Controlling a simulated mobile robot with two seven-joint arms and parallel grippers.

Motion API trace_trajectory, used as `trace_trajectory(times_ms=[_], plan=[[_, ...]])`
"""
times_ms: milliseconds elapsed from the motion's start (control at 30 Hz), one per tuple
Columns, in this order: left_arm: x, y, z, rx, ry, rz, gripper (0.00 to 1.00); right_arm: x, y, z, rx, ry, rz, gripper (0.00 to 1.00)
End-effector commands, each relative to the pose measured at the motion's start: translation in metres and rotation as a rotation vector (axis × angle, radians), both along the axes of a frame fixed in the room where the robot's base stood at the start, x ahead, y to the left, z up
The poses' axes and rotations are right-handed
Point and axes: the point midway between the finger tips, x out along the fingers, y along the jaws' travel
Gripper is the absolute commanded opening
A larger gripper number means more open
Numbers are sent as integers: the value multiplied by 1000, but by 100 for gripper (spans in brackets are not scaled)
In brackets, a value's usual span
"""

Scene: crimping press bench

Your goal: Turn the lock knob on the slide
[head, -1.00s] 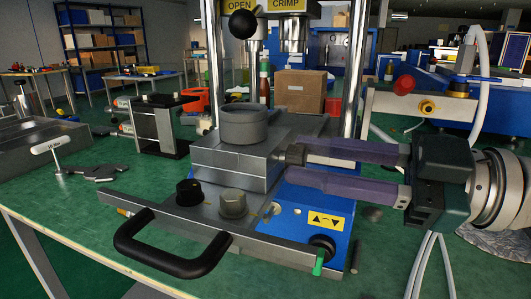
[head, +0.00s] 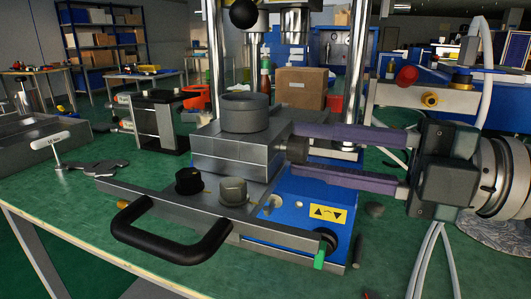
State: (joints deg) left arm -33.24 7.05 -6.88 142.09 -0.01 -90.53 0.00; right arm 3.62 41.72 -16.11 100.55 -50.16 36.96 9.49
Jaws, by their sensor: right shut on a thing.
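The slide is a grey metal block (head: 236,150) with a round cup (head: 245,112) on top, in the middle of the head view. A small dark knob (head: 296,149) sticks out of the block's right side; I take it for the lock knob. My right gripper (head: 300,150) reaches in from the right, with one purple finger above the knob and one below. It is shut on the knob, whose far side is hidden. My left gripper is not in view.
A black U-shaped handle (head: 175,245) projects at the front. A black knob (head: 189,181) and a grey hex knob (head: 233,191) sit behind it.

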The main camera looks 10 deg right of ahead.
Motion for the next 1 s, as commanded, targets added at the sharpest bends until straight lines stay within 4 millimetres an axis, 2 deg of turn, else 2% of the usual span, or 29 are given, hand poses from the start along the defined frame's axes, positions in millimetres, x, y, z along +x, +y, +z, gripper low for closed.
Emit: trace_trajectory(times_ms=[567, 1000], plan=[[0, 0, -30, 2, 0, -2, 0, 0, 0, -3, -308, -457, 1, 0], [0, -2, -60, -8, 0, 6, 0, 0, 0, -4, -542, -802, 0, 0]])
